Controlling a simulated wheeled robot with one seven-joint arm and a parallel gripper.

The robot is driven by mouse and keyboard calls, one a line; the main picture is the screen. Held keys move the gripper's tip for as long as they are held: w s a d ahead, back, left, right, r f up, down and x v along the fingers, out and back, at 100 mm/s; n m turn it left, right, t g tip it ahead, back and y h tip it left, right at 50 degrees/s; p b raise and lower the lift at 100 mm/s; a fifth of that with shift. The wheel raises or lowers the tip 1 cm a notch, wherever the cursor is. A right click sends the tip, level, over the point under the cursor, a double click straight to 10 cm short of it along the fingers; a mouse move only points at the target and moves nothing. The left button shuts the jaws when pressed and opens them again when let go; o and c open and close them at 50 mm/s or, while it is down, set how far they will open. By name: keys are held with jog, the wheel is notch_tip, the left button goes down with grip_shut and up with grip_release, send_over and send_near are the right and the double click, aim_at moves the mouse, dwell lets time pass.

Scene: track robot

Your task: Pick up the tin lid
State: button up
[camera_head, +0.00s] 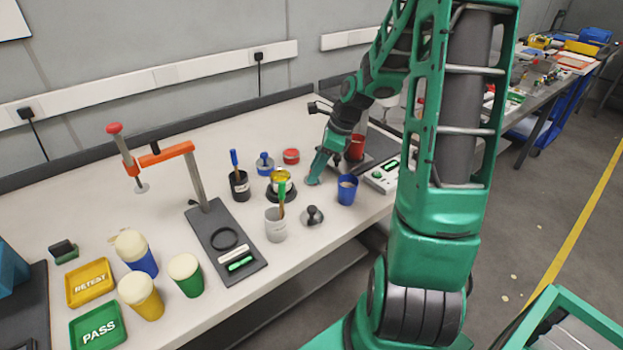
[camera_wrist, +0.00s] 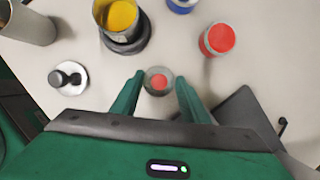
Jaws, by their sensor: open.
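A small round piece with a grey rim and a red centre, which I take for the tin lid (camera_wrist: 158,81), lies on the bench in the wrist view. My gripper (camera_wrist: 160,77) is open, with one finger on each side of it. Small gaps show between the fingers and its rim. In the head view my gripper (camera_head: 313,181) is low over the bench, right of the yellow-topped tin (camera_head: 281,179), and hides the lid. The yellow-topped tin also shows at the top of the wrist view (camera_wrist: 118,18), on a dark round base.
A red-topped tin (camera_wrist: 218,39) and a blue-topped one (camera_head: 265,164) stand behind. A dark knobbed piece (camera_head: 314,215), a grey brush cup (camera_head: 276,228) and a blue cup (camera_head: 347,189) stand nearer. A dark mat (camera_wrist: 240,115) lies at right.

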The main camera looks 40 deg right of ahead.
grip_shut()
